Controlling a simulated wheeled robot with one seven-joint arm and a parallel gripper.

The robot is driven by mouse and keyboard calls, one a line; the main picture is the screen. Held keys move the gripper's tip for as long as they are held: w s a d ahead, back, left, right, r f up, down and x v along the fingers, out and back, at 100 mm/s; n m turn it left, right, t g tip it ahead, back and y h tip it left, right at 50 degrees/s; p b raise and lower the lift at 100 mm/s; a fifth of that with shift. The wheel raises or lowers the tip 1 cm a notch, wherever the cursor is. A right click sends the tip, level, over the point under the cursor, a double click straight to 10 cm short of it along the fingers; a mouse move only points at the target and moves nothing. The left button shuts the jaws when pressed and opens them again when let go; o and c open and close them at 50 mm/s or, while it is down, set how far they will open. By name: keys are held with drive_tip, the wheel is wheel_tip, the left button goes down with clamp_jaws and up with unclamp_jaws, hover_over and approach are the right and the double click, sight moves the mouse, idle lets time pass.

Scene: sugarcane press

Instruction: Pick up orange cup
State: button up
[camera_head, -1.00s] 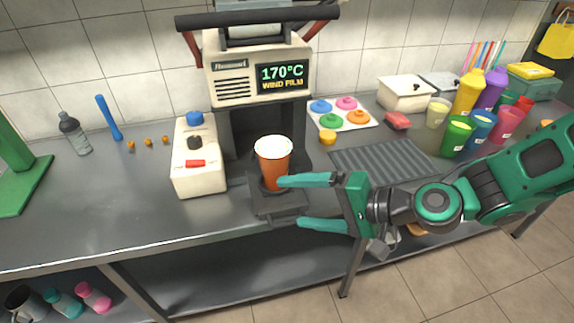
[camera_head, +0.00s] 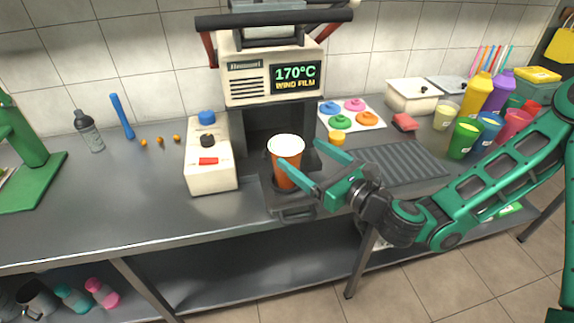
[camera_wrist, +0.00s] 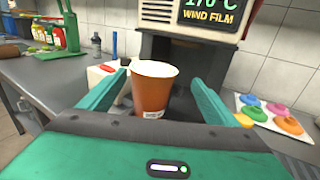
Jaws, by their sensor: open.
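The orange cup (camera_head: 287,163) has a white rim and stands upright on the dark platform of the sealing machine. My gripper (camera_head: 310,170) is open, with its green fingers pointing at the cup from the front right. In the head view one finger passes in front of the cup's lower part and the other is to its right. In the wrist view the cup (camera_wrist: 153,90) stands upright between the two spread fingers (camera_wrist: 155,92), nearer the left one. I cannot tell whether either finger touches it.
The sealing machine (camera_head: 272,80) rises behind the cup. A white control box (camera_head: 209,170) stands to its left. A tray of colored lids (camera_head: 372,112), a dark ribbed mat (camera_head: 400,160) and several colored cups (camera_head: 464,138) are to the right. The counter left of the control box is mostly clear.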

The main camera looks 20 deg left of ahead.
sight(278, 139)
drive_tip(key=x, duration=0.4)
drive_tip(key=shift+w+a, duration=0.1)
drive_tip(key=shift+a, duration=0.25)
drive_tip(key=x, duration=0.4)
drive_tip(key=shift+s+a+r, duration=0.25)
drive_tip(key=shift+s, duration=0.1)
drive_tip(key=shift+w+a, duration=0.35)
drive_tip(key=shift+a, duration=0.15)
drive_tip(key=shift+c, duration=0.7)
drive_tip(key=c, duration=1.9)
drive_tip(key=shift+r, duration=0.2)
drive_tip(key=shift+c, duration=0.2)
